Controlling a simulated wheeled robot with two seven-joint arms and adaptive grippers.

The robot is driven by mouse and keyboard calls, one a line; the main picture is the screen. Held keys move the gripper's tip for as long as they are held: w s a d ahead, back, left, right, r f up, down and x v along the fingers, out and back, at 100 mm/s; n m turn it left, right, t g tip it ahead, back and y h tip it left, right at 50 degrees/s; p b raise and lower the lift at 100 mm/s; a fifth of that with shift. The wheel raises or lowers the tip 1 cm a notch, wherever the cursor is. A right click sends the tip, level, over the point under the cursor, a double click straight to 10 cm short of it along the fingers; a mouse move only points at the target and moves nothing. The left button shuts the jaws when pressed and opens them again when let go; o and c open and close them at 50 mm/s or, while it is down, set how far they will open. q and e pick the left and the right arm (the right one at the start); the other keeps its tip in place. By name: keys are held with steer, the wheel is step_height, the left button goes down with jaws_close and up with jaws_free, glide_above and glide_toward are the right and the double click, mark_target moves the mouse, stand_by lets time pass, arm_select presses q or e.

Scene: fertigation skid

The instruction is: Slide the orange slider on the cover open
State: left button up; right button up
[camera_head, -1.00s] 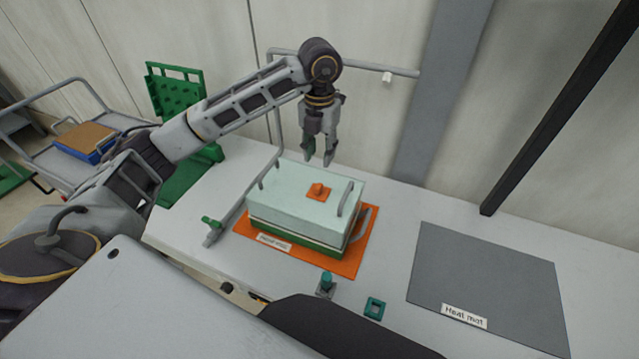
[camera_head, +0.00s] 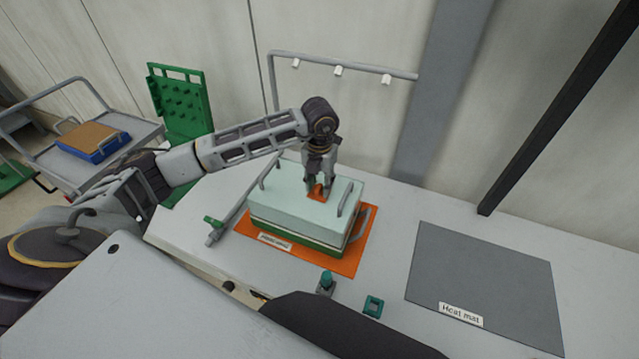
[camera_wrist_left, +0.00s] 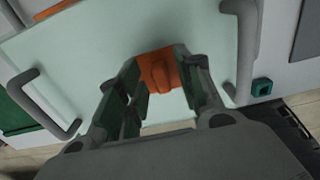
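The orange slider (camera_head: 318,193) sits on top of the pale green cover (camera_head: 285,201) of a box. The box stands on an orange mat (camera_head: 345,264). My left gripper (camera_head: 318,192) points down at the slider, its fingertips at about cover height. In the left wrist view the fingers are apart, one on each side of the slider's raised knob (camera_wrist_left: 160,79). I cannot tell whether either finger touches it. The fingers hide parts of the slider's plate. My right gripper is not in view.
Grey handles (camera_head: 346,198) rise from the cover's ends. A grey pipe frame (camera_head: 345,66) with white nozzles stands behind. A small teal-topped part (camera_head: 326,281) and a teal square ring (camera_head: 373,306) lie in front. A grey heat mat (camera_head: 487,285) lies bare at right.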

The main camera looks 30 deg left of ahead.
arm_select(q)
steer(key=shift+f, duration=0.35)
jaws_close()
